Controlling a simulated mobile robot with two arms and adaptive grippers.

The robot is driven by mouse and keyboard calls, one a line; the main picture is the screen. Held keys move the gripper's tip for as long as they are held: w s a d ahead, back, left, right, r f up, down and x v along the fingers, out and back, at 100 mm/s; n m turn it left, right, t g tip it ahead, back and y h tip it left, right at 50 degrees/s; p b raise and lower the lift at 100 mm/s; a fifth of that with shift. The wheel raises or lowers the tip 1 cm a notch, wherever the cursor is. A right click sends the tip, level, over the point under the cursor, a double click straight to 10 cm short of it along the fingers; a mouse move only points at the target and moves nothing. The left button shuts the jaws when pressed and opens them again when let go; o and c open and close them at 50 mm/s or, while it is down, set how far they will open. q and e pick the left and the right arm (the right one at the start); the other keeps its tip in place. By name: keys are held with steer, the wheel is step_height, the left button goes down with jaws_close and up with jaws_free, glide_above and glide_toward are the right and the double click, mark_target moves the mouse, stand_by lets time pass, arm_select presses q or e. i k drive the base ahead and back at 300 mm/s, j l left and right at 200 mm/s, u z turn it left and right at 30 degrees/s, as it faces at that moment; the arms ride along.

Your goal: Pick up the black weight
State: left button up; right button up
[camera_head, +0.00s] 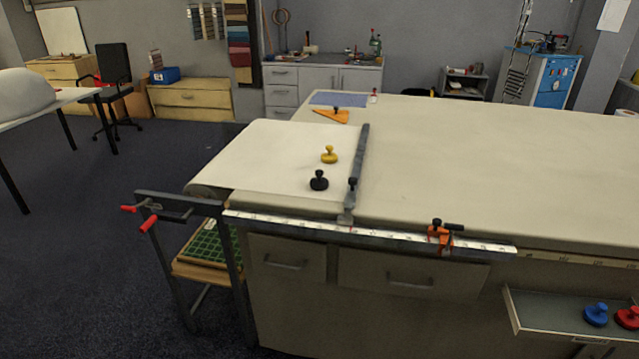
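The black weight (319,181) is a dark round base with a small knob on top. It stands upright on the white cloth (262,160) at the left end of the long table, left of the dark bar that lies across the cloth. A yellow weight (329,155) of the same shape stands just behind it. Neither of my grippers shows in the head view, and nothing touches the black weight.
A dark bar (359,160) with a knob crosses the table right of the weights. A white ruler (350,231) and an orange clamp (440,235) line the front edge. Blue (596,314) and red (628,317) weights sit on a low shelf. The table's right part is clear.

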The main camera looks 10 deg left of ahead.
mark_target(318, 182)
steer(key=i+l+u, duration=0.45)
steer(key=i+l, duration=0.2)
steer(key=l, duration=0.3)
